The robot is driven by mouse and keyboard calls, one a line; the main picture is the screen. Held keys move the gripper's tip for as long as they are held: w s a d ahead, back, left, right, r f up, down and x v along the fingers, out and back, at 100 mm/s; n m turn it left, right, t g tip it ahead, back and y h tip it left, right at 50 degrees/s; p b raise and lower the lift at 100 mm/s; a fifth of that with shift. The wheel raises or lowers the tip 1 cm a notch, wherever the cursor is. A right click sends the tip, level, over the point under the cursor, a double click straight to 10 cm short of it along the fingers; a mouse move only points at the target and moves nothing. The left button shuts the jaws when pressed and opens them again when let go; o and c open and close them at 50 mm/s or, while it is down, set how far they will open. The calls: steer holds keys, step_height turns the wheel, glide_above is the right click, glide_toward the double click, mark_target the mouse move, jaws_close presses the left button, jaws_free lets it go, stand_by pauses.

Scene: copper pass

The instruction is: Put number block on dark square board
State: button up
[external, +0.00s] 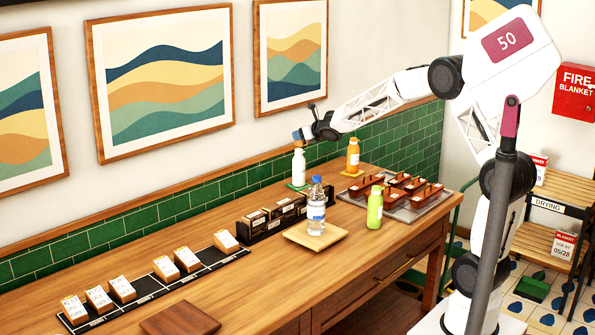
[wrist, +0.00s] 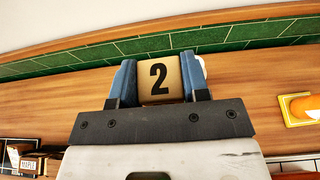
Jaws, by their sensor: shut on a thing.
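My gripper (external: 303,134) is raised above the back of the wooden counter, over a white bottle (external: 299,167). In the wrist view, my gripper (wrist: 158,76) has its blue fingers shut on a tan number block (wrist: 160,89) marked with a black 2. The block is upright between the fingers; in the external view it is too small and covered to make out clearly. The dark square board (external: 180,319) lies flat and empty at the front edge of the external view, far from my gripper.
A black rack (external: 205,271) with several labelled blocks lies beside the board. A light square board (external: 314,236) holds a water bottle (external: 316,211). Green (external: 375,210) and orange (external: 353,156) bottles and a metal tray (external: 410,213) stand to the right. A dark box (external: 262,229) sits mid-counter.

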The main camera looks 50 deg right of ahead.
steer(key=s+a+n+g+y, duration=0.25)
steer(key=s+a, duration=0.25)
steer(key=a, duration=1.2)
steer(key=s+a+n+g+y, duration=0.1)
steer(key=s+a+n+y, duration=0.35)
steer(key=a, duration=1.35)
steer(key=s+a+n+g+y, duration=0.1)
steer(key=s+a+n+y, duration=0.35)
steer(key=a, duration=1.25)
steer(key=s+a+n+g+y, duration=0.1)
steer(key=s+a+n+g, duration=0.3)
steer(key=s+a, duration=1.1)
steer(key=s+a+n+g+y, duration=0.15)
steer(key=s+a+g, duration=0.35)
steer(key=s+a, duration=1)
steer(key=s+d+f, duration=0.2)
steer(key=f, duration=0.4)
steer(key=s+d+f, duration=0.1)
steer(key=f, duration=0.6)
steer(key=shift+s+d+f+n+h, duration=0.2)
steer(key=shift+s+d+n+h, duration=0.1)
steer(key=shift+s+d+n, duration=0.1)
steer(key=shift+a, duration=0.1)
